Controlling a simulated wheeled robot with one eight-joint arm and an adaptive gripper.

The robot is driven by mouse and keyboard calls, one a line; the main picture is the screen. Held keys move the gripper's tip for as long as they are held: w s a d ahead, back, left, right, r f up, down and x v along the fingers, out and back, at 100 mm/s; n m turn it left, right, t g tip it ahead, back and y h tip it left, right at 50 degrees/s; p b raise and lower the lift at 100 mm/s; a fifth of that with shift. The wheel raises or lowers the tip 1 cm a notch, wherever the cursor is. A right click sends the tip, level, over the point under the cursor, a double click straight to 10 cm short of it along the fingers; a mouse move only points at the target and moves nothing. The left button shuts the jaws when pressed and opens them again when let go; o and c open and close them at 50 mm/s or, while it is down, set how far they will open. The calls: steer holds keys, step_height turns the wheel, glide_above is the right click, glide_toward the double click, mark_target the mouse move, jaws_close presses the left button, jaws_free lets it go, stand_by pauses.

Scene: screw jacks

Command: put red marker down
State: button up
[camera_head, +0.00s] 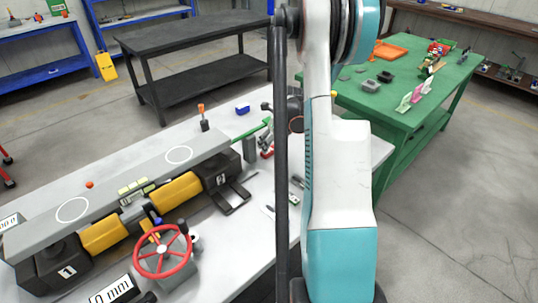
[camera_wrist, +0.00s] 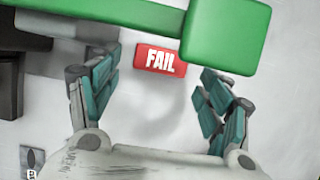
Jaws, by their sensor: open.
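The red marker (camera_wrist: 160,57), a small red plate with FAIL in white letters, shows in the wrist view. It is between and just beyond the tips of my gripper (camera_wrist: 160,84). The two teal-padded fingers are spread wide, one on each side, with visible gaps to the marker. A green bar with a thick block (camera_wrist: 226,38) crosses above the marker in the picture and lies close to its upper edge. In the head view a small red piece (camera_head: 267,153) beside the green bar may be this marker. My arm hides most of my gripper there.
A grey beam (camera_head: 125,190) lies over two black jacks with yellow cylinders on the white table. A red handwheel (camera_head: 162,251), a blue box (camera_head: 242,109) and an orange-topped piece (camera_head: 202,117) stand nearby. A green table (camera_head: 440,100) with small items is behind right.

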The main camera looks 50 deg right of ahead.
mark_target(270, 150)
steer(key=shift+b+x, duration=1.25)
steer(key=shift+x, duration=1.45)
steer(key=shift+d+r, duration=0.1)
steer(key=shift+d, duration=0.05)
steer(key=shift+c, duration=0.4)
steer(key=c, duration=0.8)
steer(key=shift+r+p, duration=0.35)
steer(key=shift+r, duration=0.2)
steer(key=p+v, duration=0.1)
steer(key=v, duration=0.1)
steer(key=shift+s+r+p, duration=0.2)
steer(key=shift+r+p, duration=0.1)
steer(key=shift+r, duration=0.1)
steer(key=s+p, duration=0.1)
steer(key=s, duration=0.4)
steer(key=s+a, duration=0.1)
steer(key=s, duration=0.5)
steer(key=s+a+p, duration=0.1)
steer(key=s, duration=0.4)
steer(key=shift+s+f+p, duration=0.1)
steer(key=shift+s+p, duration=0.2)
steer(key=shift+s, duration=0.1)
steer(key=shift+d, duration=0.1)
